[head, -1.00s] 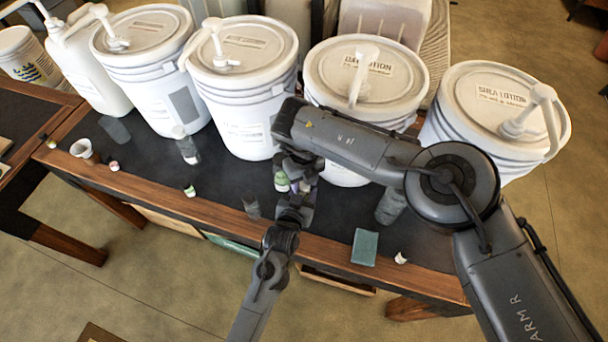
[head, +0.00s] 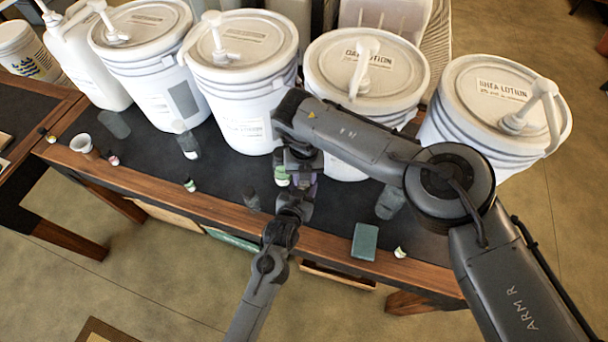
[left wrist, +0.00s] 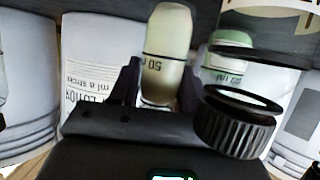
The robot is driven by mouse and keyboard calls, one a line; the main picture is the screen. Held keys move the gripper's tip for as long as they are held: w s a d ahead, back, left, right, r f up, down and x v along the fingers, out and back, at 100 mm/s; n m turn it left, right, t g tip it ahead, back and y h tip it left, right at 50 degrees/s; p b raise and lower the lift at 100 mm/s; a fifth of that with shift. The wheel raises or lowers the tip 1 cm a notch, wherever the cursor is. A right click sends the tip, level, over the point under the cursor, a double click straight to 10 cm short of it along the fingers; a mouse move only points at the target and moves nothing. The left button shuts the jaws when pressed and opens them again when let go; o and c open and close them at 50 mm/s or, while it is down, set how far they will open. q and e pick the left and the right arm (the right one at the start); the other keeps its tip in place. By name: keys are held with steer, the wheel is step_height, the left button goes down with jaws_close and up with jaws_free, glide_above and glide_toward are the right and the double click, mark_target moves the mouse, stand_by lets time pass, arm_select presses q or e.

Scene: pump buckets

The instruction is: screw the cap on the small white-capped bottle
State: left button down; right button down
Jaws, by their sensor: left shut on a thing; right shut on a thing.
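My left gripper (head: 297,196) reaches up from the front. In the left wrist view (left wrist: 158,92) its two dark fingers are shut on the sides of a small pale bottle (left wrist: 167,42) marked "50". My right gripper (head: 301,166) comes down from above and meets the left one over the table. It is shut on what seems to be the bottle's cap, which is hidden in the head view. A second small bottle with a green part (head: 281,176) stands beside the grippers, apart from the held one; it also shows in the left wrist view (left wrist: 229,62).
Several large white pump buckets (head: 240,85) line the back of the dark table (head: 140,158). A white cup (head: 82,144) and more small bottles (head: 190,185) stand left. A green block (head: 365,242) and a small cap-like piece (head: 400,252) lie at the front right.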

steer(key=shift+m, duration=1)
steer(key=c, duration=0.8)
jaws_free()
steer(key=shift+o, duration=0.2)
steer(key=shift+r, duration=0.1)
steer(key=shift+r, duration=2.2)
steer(key=shift+c, duration=0.2)
